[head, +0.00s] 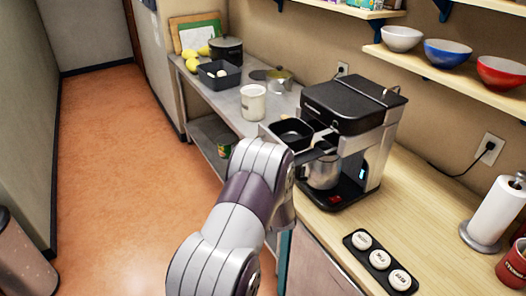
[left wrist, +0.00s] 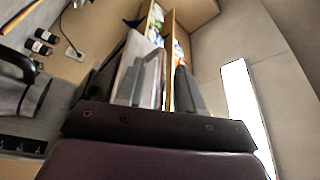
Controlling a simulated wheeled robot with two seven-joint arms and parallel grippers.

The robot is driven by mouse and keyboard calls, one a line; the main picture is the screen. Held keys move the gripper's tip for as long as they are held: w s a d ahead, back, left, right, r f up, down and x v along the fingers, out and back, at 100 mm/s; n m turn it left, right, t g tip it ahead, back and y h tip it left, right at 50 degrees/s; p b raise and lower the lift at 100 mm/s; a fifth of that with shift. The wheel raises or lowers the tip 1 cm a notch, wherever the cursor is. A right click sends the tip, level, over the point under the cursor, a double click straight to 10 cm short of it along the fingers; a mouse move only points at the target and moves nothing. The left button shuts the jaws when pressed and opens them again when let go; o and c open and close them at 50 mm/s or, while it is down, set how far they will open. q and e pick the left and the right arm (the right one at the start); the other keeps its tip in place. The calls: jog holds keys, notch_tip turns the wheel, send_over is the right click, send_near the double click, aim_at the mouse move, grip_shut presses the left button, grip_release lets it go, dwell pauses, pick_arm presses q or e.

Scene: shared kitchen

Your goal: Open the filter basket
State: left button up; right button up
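The black and silver coffee maker (head: 345,105) stands on the wooden counter. Its black filter basket (head: 291,131) is swung out to the left of the body, and its hollow shows from above. A metal carafe (head: 322,173) sits below. My left arm rises from the bottom of the head view to just in front of the basket; its fingers cannot be made out clearly there. In the left wrist view my left gripper (left wrist: 160,88) has its grey fingers apart, with nothing visibly held. Whether it touches the basket cannot be told. My right gripper is not in view.
A white mug (head: 253,103), a grey bin (head: 219,74) and a dark pot (head: 226,50) stand on the counter beyond. A panel of white knobs (head: 380,262) and a paper towel roll (head: 495,212) are nearer. Bowls (head: 448,53) sit on a shelf above.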

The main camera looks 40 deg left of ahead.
pick_arm(q)
jog(key=b+v, duration=0.4)
jog(key=v, duration=0.8)
jog(key=shift+s+d, duration=0.2)
jog(key=shift+s, duration=0.05)
